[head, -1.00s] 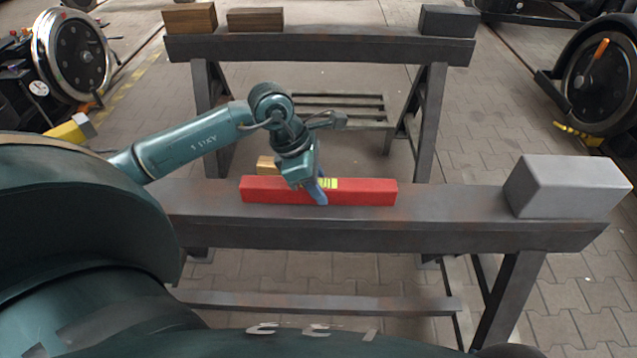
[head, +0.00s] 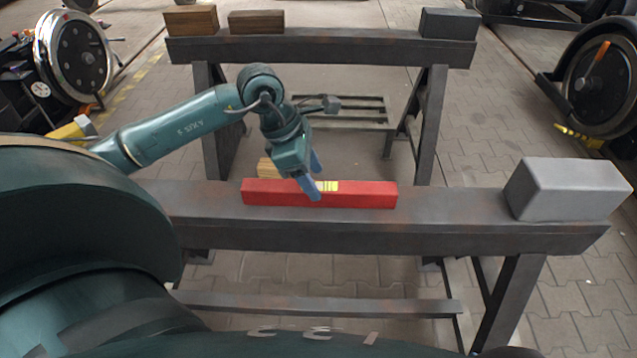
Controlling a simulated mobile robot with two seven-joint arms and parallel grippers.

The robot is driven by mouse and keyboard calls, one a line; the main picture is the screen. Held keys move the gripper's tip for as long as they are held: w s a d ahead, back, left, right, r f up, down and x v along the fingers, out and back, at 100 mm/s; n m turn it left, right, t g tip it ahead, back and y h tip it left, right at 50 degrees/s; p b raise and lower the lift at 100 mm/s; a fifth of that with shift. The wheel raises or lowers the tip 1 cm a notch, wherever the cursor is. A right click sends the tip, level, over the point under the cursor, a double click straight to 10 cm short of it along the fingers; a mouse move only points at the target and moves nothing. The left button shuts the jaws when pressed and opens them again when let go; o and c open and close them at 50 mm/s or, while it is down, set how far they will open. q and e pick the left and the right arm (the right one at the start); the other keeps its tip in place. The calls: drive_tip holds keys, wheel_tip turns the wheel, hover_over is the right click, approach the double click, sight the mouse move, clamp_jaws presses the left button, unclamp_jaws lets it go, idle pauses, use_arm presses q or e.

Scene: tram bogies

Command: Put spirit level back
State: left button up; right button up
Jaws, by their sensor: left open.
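The red spirit level (head: 360,196) with a yellow-green vial lies flat along the near trestle beam (head: 450,208), left of the beam's middle. My left gripper (head: 314,176) is open at the middle of the level, just left of the vial. One blue finger reaches down in front of the level's near face and the other shows above and behind it. Whether the fingers touch the level I cannot tell. My right gripper is not in view.
A grey block (head: 568,188) stands on the beam's right end. A small wooden block (head: 268,168) shows behind the level. The far trestle (head: 330,48) carries two brown blocks (head: 190,18) (head: 256,21) and a dark block (head: 450,22). The beam between level and grey block is clear.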

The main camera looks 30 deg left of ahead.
use_arm(q)
drive_tip(key=v, duration=0.8)
drive_tip(key=s+d+r+n+t+h, duration=0.2)
drive_tip(key=s+d+n+h, duration=0.1)
drive_tip(key=d+n+h, duration=0.6)
drive_tip(key=s+d+r+n+t+h, duration=0.1)
drive_tip(key=s+d+n+t+h, duration=0.15)
drive_tip(key=d+n+h, duration=0.65)
wheel_tip(320, 180, down, 5)
drive_tip(key=w+n+t+y, duration=0.2)
drive_tip(key=n+t+y, duration=0.9)
drive_tip(key=n, duration=0.4)
drive_tip(key=s+f+n+g+y, duration=0.2)
drive_tip(key=s+f+n+y, duration=0.1)
drive_tip(key=f+n, duration=0.3)
drive_tip(key=s+a+f+n+g+y, duration=0.1)
drive_tip(key=s+f+n+g+y, duration=0.2)
drive_tip(key=f+n, duration=0.3)
wheel_tip(320, 180, down, 2)
drive_tip(key=shift+s+f+n, duration=0.1)
drive_tip(key=shift+s+n, duration=0.3)
